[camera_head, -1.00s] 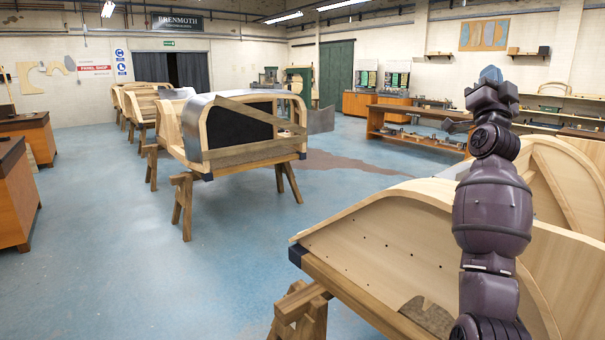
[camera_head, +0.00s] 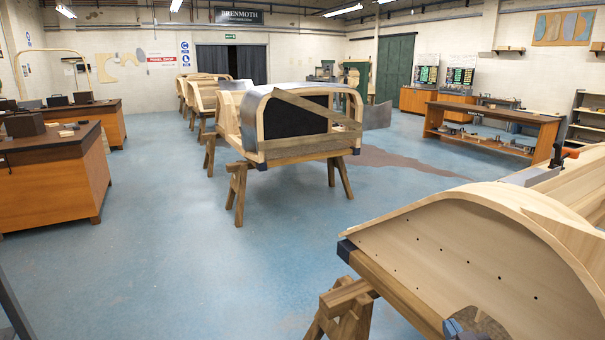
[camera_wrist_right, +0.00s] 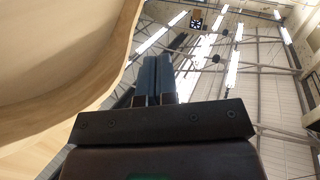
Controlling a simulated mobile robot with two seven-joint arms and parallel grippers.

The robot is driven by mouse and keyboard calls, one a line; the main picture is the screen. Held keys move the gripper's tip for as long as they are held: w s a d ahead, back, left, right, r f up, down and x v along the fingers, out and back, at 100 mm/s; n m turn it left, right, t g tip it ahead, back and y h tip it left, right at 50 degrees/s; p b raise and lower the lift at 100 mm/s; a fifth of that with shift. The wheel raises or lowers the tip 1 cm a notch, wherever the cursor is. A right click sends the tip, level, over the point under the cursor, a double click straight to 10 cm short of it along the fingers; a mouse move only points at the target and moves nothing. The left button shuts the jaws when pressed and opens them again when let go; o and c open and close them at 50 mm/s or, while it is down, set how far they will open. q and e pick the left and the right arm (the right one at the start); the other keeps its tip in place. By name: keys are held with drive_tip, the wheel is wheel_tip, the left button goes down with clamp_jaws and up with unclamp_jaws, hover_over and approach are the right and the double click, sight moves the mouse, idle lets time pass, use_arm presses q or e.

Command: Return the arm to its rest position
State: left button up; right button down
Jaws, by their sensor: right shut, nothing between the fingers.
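My right gripper (camera_head: 456,328) shows only as small blue finger parts at the bottom edge of the head view, in front of the near wooden bodyframe (camera_head: 432,240). In the right wrist view the fingers of this gripper (camera_wrist_right: 157,75) lie side by side, shut and empty. Ceiling lights and roof beams fill the right of that view. The curved wooden panel (camera_wrist_right: 60,50) of a bodyframe passes close on the left of the fingers; I cannot tell whether anything touches. Most of my right arm is out of the head view. My left gripper is not in view.
The near bodyframe rests on a wooden trestle (camera_head: 345,305). Another bodyframe with metal panels (camera_head: 240,130) stands on trestles in the middle. Wooden benches stand at left (camera_head: 60,170) and back right (camera_head: 490,115). The blue floor (camera_head: 190,270) between is clear.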

drive_tip(key=s+a+f+m+g, duration=0.1)
drive_tip(key=s+f+g, duration=0.4)
drive_tip(key=s+f, duration=1.3)
drive_tip(key=s+a, duration=0.1)
drive_tip(key=s, duration=0.3)
drive_tip(key=shift+a, duration=0.2)
drive_tip(key=shift+f, duration=0.1)
